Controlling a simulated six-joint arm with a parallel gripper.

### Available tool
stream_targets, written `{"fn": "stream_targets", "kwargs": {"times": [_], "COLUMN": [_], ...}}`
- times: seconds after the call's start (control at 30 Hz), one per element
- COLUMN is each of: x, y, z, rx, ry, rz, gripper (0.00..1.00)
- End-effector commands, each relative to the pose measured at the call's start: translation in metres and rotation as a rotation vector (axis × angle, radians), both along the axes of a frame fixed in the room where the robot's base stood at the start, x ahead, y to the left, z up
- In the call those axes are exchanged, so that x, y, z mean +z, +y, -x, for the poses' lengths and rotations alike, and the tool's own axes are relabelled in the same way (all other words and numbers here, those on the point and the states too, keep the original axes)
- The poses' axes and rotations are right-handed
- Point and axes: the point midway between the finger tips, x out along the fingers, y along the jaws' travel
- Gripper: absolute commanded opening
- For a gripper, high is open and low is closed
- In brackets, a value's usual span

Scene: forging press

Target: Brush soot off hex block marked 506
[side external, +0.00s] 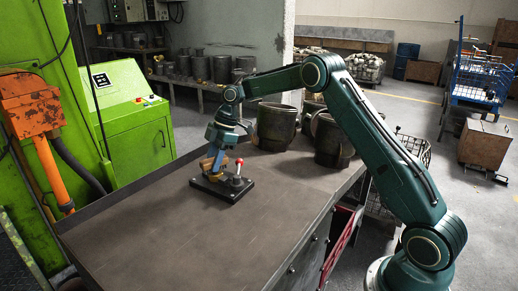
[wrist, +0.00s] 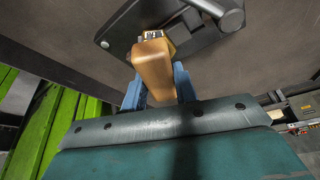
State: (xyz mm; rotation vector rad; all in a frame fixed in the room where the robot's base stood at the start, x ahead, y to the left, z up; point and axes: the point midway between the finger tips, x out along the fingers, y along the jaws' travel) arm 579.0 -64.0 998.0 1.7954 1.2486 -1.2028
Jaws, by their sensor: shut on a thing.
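My gripper (side external: 214,164) has its blue fingers shut on a tan wooden piece that looks like a brush handle (wrist: 153,68). In the wrist view, the piece sticks out past the fingers, with a small dark and light patch at its far end (wrist: 152,35). It is over a black base plate (side external: 232,192), which also shows in the wrist view (wrist: 185,42). A lever with a red ball knob (side external: 239,161) stands on the plate, right of my gripper. I cannot make out the hex block or a 506 mark; the brush and gripper cover that part of the plate.
The plate lies on a dark bench top (side external: 150,220) with wide clear room in front and to the left. Two large metal pots (side external: 276,127) (side external: 332,143) stand at the bench's far right. A green press cabinet (side external: 138,120) and an orange unit (side external: 32,103) are at left.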

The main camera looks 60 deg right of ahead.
Motion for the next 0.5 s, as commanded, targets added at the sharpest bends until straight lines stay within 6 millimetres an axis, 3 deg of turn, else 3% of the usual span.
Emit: {"fn": "stream_targets", "kwargs": {"times": [0.5], "x": [-0.0032], "y": [0.0001], "z": [0.0000], "rx": [0.000], "ry": [0.000], "rz": [0.000], "gripper": [0.11]}}
